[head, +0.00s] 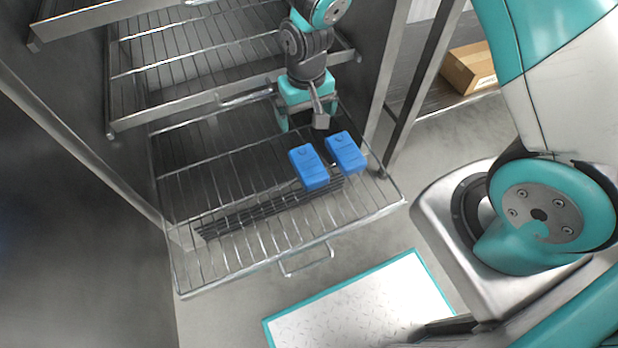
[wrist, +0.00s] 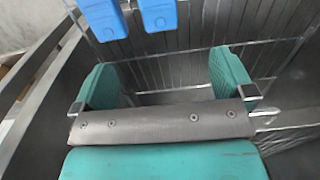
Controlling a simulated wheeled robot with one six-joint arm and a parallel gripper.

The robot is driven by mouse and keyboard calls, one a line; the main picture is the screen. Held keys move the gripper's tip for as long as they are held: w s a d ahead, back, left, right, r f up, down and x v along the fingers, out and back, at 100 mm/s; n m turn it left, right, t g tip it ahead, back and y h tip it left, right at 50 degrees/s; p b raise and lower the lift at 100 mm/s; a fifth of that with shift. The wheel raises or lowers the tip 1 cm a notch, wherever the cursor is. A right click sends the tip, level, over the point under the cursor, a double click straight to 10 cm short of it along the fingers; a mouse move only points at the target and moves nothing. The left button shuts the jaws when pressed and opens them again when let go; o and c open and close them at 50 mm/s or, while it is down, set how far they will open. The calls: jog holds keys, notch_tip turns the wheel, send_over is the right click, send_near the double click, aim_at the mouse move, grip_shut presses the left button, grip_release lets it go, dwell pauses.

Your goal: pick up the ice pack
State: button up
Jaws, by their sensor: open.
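Two blue ice packs lie flat on the pulled-out bottom wire rack (head: 225,245). In the head view one is the left ice pack (head: 309,167) and the other the right ice pack (head: 346,152), a small gap apart. My gripper (head: 308,120) is just behind them, toward the cabinet, with its teal fingers spread and empty. In the wrist view my gripper (wrist: 164,80) is wide open. Two ice packs show past the fingertips at the top edge, a left one (wrist: 103,20) and a right one (wrist: 158,15), both partly cut off.
More wire shelves on metal rails (head: 190,115) stand above the bottom rack. Steel cabinet walls close in on the sides. A cardboard box (head: 468,68) sits at the upper right. A white mat with a teal border (head: 365,305) lies on the floor in front. The rack's left part is clear.

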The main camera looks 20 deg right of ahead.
aim_at(308, 163)
jog(key=f+b, duration=0.1)
jog(key=f, duration=0.5)
jog(key=f+b, duration=0.2)
jog(key=f, duration=0.5)
jog(key=shift+d+f, duration=0.2)
jog(key=shift+f, duration=0.1)
jog(key=f, duration=0.1)
jog(key=f+b, duration=0.1)
jog(key=f, duration=0.1)
jog(key=f+b, duration=0.1)
jog(key=f, duration=0.1)
jog(key=shift+s+f, duration=0.15)
jog(key=shift+s, duration=0.15)
jog(key=shift+a, duration=0.1)
jog(key=c, duration=1.1)
